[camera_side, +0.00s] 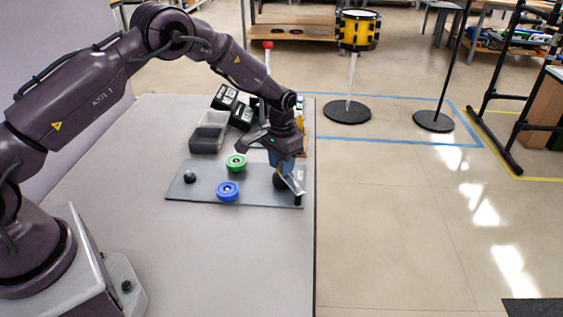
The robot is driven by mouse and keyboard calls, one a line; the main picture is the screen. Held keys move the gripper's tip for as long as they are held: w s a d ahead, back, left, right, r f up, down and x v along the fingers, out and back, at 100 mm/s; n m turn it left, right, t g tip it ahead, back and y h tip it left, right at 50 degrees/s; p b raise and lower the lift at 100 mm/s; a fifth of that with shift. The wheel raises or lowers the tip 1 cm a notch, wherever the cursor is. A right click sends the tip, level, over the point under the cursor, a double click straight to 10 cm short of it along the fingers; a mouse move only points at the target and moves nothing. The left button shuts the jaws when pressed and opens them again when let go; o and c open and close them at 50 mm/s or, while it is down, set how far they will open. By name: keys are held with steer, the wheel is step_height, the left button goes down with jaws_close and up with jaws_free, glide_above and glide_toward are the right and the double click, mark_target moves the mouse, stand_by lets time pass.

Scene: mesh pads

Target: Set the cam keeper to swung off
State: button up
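A grey plate (205,193) lies on the table. A green ring-shaped part (236,162) and a blue one (228,191) sit at its middle, and a small black knob (190,177) is at its left. At the right end is a pale lever-like piece (293,183), possibly the cam keeper, slanting beside a dark part. My gripper (285,169) points down over this end. A blue part shows at its lower end; I cannot tell whether it is held. The fingertips and any contact with the lever are too small and covered to make out.
A grey open bin (209,132) and several black boxes (241,115) stand behind the plate, close to my wrist. The table's right edge (315,210) is just past the plate. The table front (220,265) is clear.

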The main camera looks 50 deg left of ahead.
jaws_close()
steer(key=shift+w, duration=0.1)
steer(key=shift+w+d+m, duration=0.2)
steer(key=shift+w+m, duration=0.5)
steer(key=shift+m, duration=0.5)
steer(key=w+m, duration=0.1)
steer(key=w+d+m, duration=0.1)
steer(key=m, duration=0.1)
steer(key=shift+d+m, duration=0.15)
steer(key=shift+m, duration=0.15)
steer(key=w+d+m, duration=0.1)
steer(key=m, duration=0.1)
steer(key=w+d+m, duration=0.1)
steer(key=m, duration=0.1)
steer(key=shift+d, duration=0.25)
steer(key=shift+w+d+m, duration=0.2)
steer(key=shift+d+m, duration=0.4)
steer(key=shift+m, duration=0.4)
steer(key=shift+w+d+m, duration=0.2)
steer(key=shift+d+m, duration=0.35)
steer(key=shift+m, duration=0.45)
